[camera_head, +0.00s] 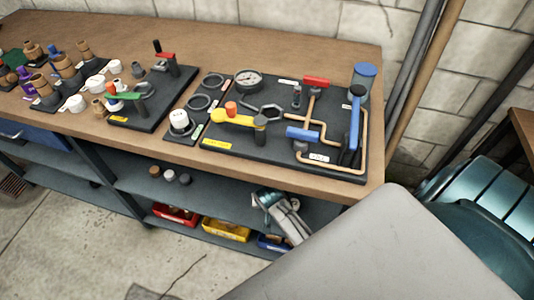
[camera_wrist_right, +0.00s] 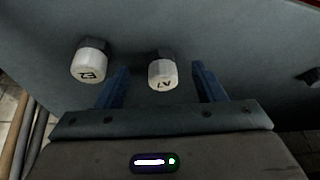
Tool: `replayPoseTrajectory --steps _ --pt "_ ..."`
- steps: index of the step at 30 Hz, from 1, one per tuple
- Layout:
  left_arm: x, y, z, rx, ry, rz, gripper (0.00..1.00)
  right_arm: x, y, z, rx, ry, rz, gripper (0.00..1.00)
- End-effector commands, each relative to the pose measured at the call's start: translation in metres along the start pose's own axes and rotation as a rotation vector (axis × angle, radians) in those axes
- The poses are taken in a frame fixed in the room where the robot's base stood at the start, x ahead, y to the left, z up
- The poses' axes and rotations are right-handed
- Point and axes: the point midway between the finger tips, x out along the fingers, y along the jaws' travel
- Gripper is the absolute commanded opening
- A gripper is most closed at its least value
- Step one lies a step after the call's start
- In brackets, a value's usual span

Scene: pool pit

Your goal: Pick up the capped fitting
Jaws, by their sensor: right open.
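In the right wrist view my right gripper (camera_wrist_right: 160,69) is open, with one blue finger on each side of a white-capped fitting (camera_wrist_right: 163,73). This fitting has a dark body and black marking on its cap. Gaps show between it and both fingers; I cannot tell how deep it sits between them. A second white-capped fitting (camera_wrist_right: 90,62) with a marked cap stands to the left, outside the fingers. In the head view a few small fittings (camera_head: 169,176) stand on the shelf under the bench.
The blue-grey shelf (camera_wrist_right: 225,25) is bare around the fittings. A dark fitting (camera_wrist_right: 308,77) is at the right edge of the wrist view. Red (camera_head: 176,214) and yellow (camera_head: 226,230) bins stand lower down. The wooden bench top (camera_head: 215,50) carries boards of pipe parts.

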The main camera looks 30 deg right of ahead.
Motion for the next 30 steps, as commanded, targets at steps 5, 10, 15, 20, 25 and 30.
replayPoseTrajectory --steps 5,10,15,20,25,30 --pt "0.003 0.0 0.003 0.0 -0.002 0.0 0.58 0.008 -0.001 -0.019 0.0 0.0 0.0 0.63" --pt "0.003 0.0 0.005 0.0 -0.003 0.0 0.58 0.012 -0.002 -0.031 0.0 0.001 -0.001 0.63" --pt "0.006 0.001 0.008 0.0 -0.013 0.0 0.58 0.04 -0.001 -0.033 -0.001 -0.001 0.001 0.63" --pt "-0.004 0.001 -0.006 0.0 0.003 0.001 0.58 0.059 -0.002 -0.033 0.0 -0.001 0.0 0.63" --pt "-0.008 0.001 -0.012 0.0 0.01 0.001 0.58 0.064 -0.002 -0.033 0.0 0.0 -0.001 0.63" --pt "-0.008 0.001 -0.01 0.0 0.007 0.001 0.58 0.064 -0.002 -0.033 0.0 0.0 -0.001 0.57"
